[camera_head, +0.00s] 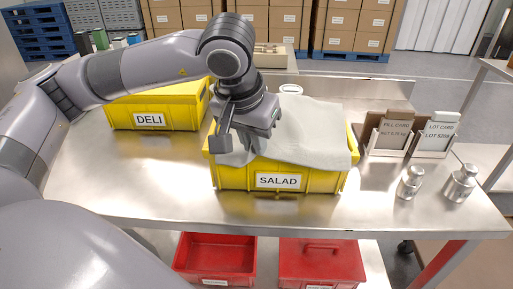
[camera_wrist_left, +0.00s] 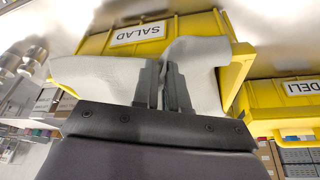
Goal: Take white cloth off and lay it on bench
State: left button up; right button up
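The white cloth (camera_head: 305,132) lies draped over the top of the yellow SALAD crate (camera_head: 316,180) and hangs a little over its front left corner. My left gripper (camera_head: 226,150) is at that left corner, pointing down at the cloth's edge. In the left wrist view, the fingers of my left gripper (camera_wrist_left: 163,88) are close together, with a fold of the white cloth (camera_wrist_left: 205,75) pinched between them. The SALAD crate (camera_wrist_left: 150,33) appears upside down there. The crate's contents are hidden under the cloth. My right gripper is in neither view.
A yellow DELI crate (camera_head: 150,117) stands left on the steel bench (camera_head: 120,180). Card holders (camera_head: 388,140) and two metal weights (camera_head: 410,182) stand at the right. Red bins (camera_head: 215,255) sit below. Bare bench lies in front of and left of the SALAD crate.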

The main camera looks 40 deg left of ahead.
pick_arm(q)
grip_shut()
notch_tip(320, 180, up, 12)
jog(key=p, duration=0.7)
jog(key=shift+p, duration=0.3)
jog(key=shift+r, duration=0.1)
notch_tip(320, 180, up, 18)
jog(key=p, duration=0.2)
jog(key=shift+a, duration=0.15)
dwell(0.7)
